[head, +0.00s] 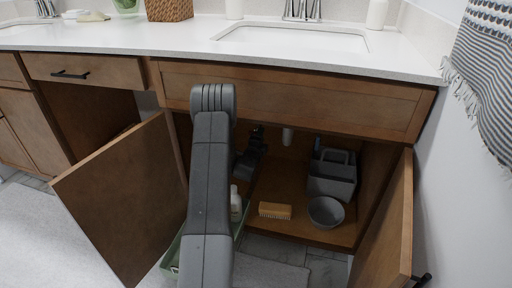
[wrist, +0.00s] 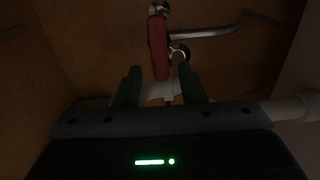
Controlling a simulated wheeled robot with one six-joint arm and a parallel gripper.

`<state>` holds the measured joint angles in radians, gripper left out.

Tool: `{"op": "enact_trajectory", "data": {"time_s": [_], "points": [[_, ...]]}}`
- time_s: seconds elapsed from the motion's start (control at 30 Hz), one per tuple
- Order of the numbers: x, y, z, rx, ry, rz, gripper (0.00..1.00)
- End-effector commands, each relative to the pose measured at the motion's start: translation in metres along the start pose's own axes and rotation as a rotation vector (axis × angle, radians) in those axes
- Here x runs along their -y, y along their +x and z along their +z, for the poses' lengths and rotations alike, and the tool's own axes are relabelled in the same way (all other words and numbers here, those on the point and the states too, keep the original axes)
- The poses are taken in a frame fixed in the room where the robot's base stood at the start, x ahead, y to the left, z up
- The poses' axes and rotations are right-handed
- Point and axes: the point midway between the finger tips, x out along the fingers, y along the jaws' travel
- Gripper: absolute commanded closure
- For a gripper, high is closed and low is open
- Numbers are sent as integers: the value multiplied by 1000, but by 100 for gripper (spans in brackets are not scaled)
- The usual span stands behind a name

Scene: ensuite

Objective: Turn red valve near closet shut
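The red valve handle (wrist: 158,47) shows in the wrist view at upper middle, long and upright in the picture, with metal fittings at its top and right side. My gripper (wrist: 158,82) is below it in that view, its two dark green fingers spread apart. The lower end of the handle appears between or just beyond the fingertips; I cannot tell whether they touch. In the head view my gripper (head: 250,155) is inside the open sink cabinet, partly behind my arm. The valve cannot be made out there.
A metal pipe (wrist: 205,33) runs right from the valve. The cabinet doors (head: 125,200) and (head: 388,225) stand open on both sides.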

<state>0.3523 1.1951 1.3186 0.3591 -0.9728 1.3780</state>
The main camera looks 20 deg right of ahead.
Motion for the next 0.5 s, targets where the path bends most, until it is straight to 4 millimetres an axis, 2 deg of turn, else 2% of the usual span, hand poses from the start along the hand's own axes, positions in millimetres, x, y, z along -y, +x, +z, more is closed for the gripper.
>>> {"op": "enact_trajectory", "data": {"time_s": [0.4,0.5], "points": [[2,-88,1,3,-2,5,64],[1,-105,1,2,-1,4,64]]}}
